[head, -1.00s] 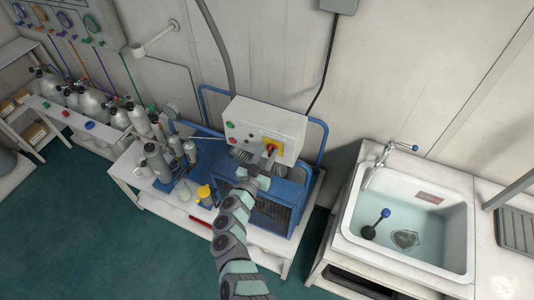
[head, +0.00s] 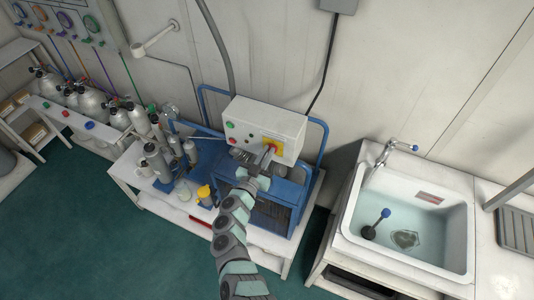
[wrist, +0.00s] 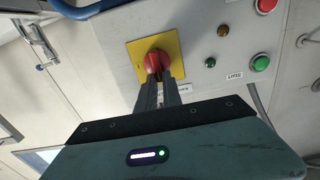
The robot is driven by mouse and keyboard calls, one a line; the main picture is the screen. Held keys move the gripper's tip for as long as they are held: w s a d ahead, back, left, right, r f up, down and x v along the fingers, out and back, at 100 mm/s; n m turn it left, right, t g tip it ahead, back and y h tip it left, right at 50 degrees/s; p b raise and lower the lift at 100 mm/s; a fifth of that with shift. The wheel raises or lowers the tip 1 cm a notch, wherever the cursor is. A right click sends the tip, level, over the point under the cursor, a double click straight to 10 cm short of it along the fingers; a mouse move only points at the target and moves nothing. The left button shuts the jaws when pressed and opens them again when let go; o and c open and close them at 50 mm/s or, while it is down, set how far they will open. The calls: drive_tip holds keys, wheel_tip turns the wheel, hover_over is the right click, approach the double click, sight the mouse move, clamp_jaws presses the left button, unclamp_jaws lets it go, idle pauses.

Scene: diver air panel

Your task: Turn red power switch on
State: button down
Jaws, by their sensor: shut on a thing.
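The red power switch (wrist: 157,62) is a round red rotary knob on a square yellow plate (wrist: 174,48), which appears tilted in the wrist view. In the head view the yellow plate (head: 279,149) sits on the lower right front of a white control box. My gripper (wrist: 158,82) has its two dark fingers close together on the knob, shut on it. The fingertips hide part of the knob, so its exact pointer position cannot be told. In the head view my gripper (head: 268,155) reaches the switch from below.
The white control box (head: 258,121) also carries green and red buttons. It stands above a blue-framed machine (head: 272,203) on a white bench. A sink (head: 415,262) is at the right.

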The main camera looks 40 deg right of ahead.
drive_tip(key=m+b, duration=0.3)
drive_tip(key=m, duration=0.1)
drive_tip(key=s+f+m+b, duration=0.1)
drive_tip(key=m+b, duration=0.1)
drive_tip(key=m, duration=0.2)
drive_tip(key=f+m+b, duration=0.1)
drive_tip(key=m+b, duration=0.2)
drive_tip(key=m, duration=0.2)
drive_tip(key=shift+s+d+b, duration=0.3)
drive_tip(key=shift+s+d, duration=0.05)
drive_tip(key=m+b, duration=0.4)
drive_tip(key=shift+f+m, duration=0.15)
drive_tip(key=shift+m, duration=0.15)
drive_tip(key=c, duration=1.5)
unclamp_jaws()
